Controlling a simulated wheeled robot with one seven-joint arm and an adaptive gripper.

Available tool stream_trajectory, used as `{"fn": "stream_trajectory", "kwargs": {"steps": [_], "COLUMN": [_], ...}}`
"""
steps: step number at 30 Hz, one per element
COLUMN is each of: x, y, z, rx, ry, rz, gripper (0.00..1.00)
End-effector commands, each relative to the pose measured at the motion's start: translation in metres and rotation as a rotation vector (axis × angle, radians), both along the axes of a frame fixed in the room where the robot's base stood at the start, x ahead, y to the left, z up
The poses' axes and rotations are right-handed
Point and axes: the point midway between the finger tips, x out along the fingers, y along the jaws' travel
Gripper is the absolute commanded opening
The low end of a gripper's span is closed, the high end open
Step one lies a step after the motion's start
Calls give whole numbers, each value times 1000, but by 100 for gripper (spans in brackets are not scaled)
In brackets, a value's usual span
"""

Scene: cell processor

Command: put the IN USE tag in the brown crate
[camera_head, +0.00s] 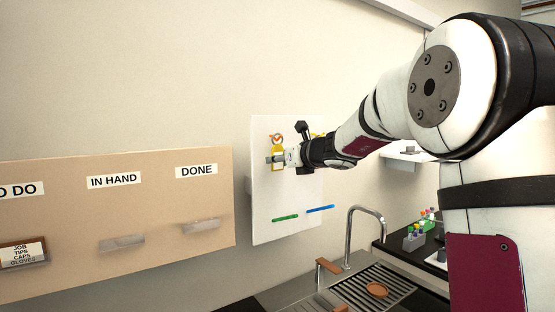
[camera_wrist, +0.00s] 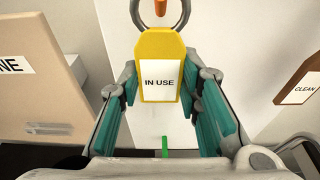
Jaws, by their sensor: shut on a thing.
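The IN USE tag (camera_wrist: 160,47) is yellow with a white label and a grey ring at its top. In the wrist view, my gripper (camera_wrist: 160,84) has its teal fingertips against the tag's two side edges and is shut on it. An orange peg end shows inside the ring; I cannot tell whether the ring still bears on it. In the head view, the tag (camera_head: 278,148) is upright in front of the white wall panel, with my gripper (camera_head: 277,159) at its lower part. I see no brown crate in either view.
The white panel (camera_head: 262,200) carries green and blue bars below. A brown CLEAN tag (camera_wrist: 300,82) hangs at right in the wrist view. A tan board (camera_head: 150,250) stands at left. Below are a sink tap (camera_head: 350,235), a drainer (camera_head: 365,285) and a tube rack (camera_head: 413,241).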

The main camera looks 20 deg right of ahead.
Motion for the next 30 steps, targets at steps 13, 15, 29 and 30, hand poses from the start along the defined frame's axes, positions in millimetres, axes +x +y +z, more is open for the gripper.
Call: {"fn": "stream_trajectory", "kwargs": {"steps": [13, 15, 29, 30], "x": [-7, -11, -15, -16], "y": [-1, -2, -3, -3], "z": [5, 8, 10, 10], "rx": [0, 0, 0, 0], "ry": [1, 0, 0, 0], "rz": [0, 0, 0, 0], "gripper": [0, 0, 0, 0]}}
